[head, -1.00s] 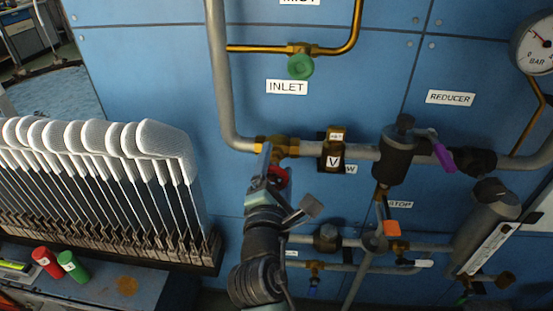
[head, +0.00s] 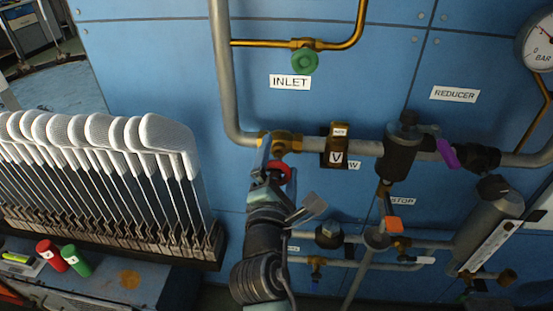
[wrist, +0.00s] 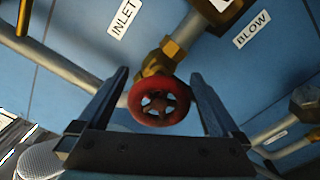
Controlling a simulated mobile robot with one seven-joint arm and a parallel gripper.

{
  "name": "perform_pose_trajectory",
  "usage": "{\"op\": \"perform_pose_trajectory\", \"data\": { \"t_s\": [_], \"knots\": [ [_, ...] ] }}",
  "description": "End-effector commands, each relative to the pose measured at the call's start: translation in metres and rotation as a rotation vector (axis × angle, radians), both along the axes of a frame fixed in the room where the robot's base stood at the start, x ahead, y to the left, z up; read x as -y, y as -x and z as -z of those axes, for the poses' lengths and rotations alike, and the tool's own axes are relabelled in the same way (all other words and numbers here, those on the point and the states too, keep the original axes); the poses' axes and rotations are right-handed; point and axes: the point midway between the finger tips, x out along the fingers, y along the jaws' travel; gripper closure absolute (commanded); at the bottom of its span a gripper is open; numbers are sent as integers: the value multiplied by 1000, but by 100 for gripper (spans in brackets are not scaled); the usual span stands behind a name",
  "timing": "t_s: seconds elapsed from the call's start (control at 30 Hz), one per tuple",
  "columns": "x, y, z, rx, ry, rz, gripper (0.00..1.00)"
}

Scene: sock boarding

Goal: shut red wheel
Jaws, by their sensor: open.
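The red wheel (wrist: 159,101) is a small round handwheel with spokes on a brass valve (wrist: 163,60). In the wrist view it sits between the two fingers of my gripper (wrist: 158,92). The fingers are open, one on each side of the wheel, with a gap at each side. In the head view the red wheel (head: 281,172) shows just under the brass valve on the grey pipe, partly hidden by my gripper (head: 278,152). I cannot tell from the frames how far the wheel is turned.
A green wheel (head: 305,61) sits above the INLET label (head: 290,82). A brass block marked V (head: 337,146), a dark reducer body (head: 400,150) and a purple lever (head: 445,152) lie to the right. White sock boards (head: 100,135) stand at left.

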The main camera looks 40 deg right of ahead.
Motion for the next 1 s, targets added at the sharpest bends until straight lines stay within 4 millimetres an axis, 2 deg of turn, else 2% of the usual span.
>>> {"op": "perform_pose_trajectory", "data": {
  "t_s": [0.6,0.8,1.0],
  "knots": [
    [-84,71,1,-2,-1,-3,0],
    [-95,81,1,-2,-1,-2,0],
    [-96,82,0,0,-2,0,0]
  ]
}}
